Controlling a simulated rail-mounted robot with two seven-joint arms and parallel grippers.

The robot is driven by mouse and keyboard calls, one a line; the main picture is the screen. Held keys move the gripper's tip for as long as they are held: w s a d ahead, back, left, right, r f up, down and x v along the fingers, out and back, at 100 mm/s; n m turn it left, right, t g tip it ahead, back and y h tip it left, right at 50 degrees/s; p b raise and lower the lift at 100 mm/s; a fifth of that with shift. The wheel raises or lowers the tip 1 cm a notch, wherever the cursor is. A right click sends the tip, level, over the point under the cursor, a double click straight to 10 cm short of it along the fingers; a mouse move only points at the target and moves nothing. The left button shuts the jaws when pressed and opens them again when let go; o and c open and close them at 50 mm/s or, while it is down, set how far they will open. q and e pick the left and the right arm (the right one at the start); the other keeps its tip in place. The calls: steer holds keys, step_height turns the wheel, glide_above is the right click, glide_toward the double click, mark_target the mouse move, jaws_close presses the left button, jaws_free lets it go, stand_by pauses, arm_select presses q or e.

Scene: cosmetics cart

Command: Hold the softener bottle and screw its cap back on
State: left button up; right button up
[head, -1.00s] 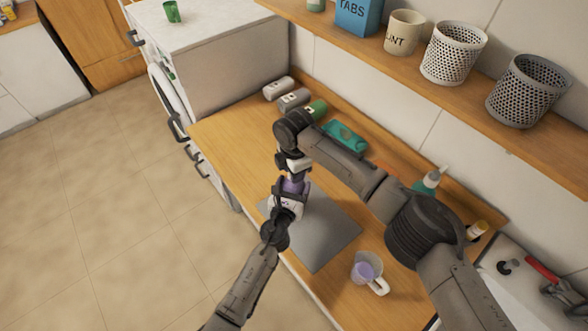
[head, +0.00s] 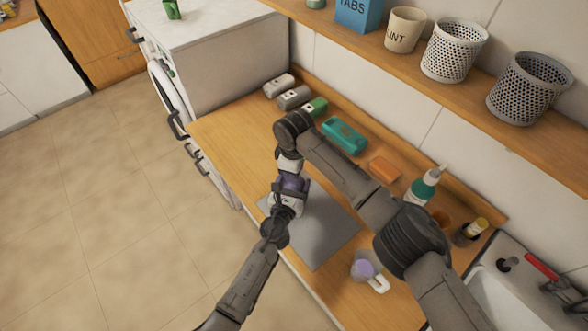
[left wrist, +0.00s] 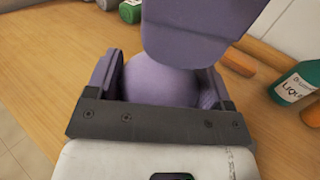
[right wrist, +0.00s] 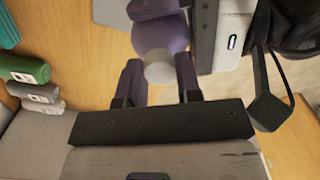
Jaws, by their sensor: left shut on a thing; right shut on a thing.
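The purple softener bottle (head: 293,184) stands over the grey mat (head: 325,238), between my two grippers. My left gripper (head: 286,196) is shut around its body from the near side. In the left wrist view the rounded purple bottle (left wrist: 160,82) lies between the fingers; a large purple shape above it is too close to identify. My right gripper (head: 291,172) comes from above, shut on the pale round cap (right wrist: 159,69), which sits over the bottle's top in the right wrist view. Whether the cap's threads are engaged is hidden.
A measuring cup (head: 364,270) with purple content stands at the mat's near right. A teal bottle (head: 424,188), orange block (head: 384,168), teal case (head: 345,136) and several rolled items line the back. A shelf with baskets (head: 454,50) hangs above; a sink is right.

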steer(key=m, duration=0.6)
steer(key=shift+s+a+m, duration=0.1)
steer(key=shift+m, duration=0.3)
steer(key=m, duration=0.6)
steer(key=shift+m, duration=0.3)
steer(key=m, duration=0.6)
steer(key=shift+a+m, duration=0.1)
steer(key=shift+m, duration=0.3)
steer(key=m, duration=0.6)
steer(key=o, duration=0.9)
steer(key=shift+r, duration=2.2)
steer(key=shift+c, duration=0.4)
